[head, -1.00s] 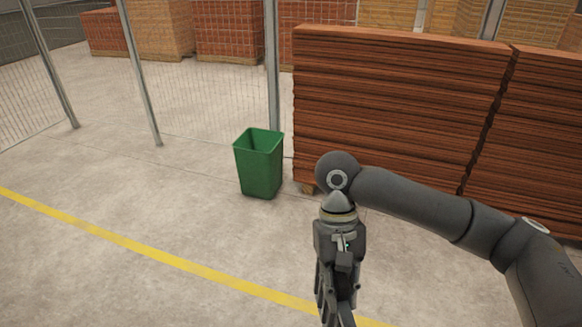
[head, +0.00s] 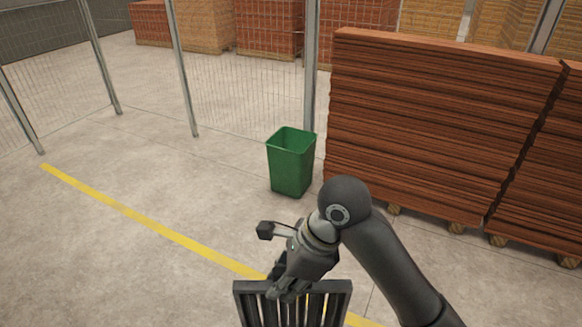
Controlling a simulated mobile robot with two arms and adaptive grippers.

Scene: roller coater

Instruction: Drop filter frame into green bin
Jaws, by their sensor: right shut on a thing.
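The green bin (head: 291,165) stands upright on the concrete floor in the middle of the head view, its open top facing up. The filter frame (head: 342,288), dark with upright slats, shows at the bottom edge of the view, and its lower part is cut off. My right gripper (head: 283,290) is shut on the top edge of the frame and holds it. The frame is nearer to me than the bin and apart from it. My left gripper is not in view.
A tall stack of reddish-brown boards (head: 430,130) on pallets stands just right of the bin. A wire mesh fence (head: 245,95) with metal posts runs behind the bin. A yellow floor line (head: 150,221) crosses in front. The floor left of the bin is clear.

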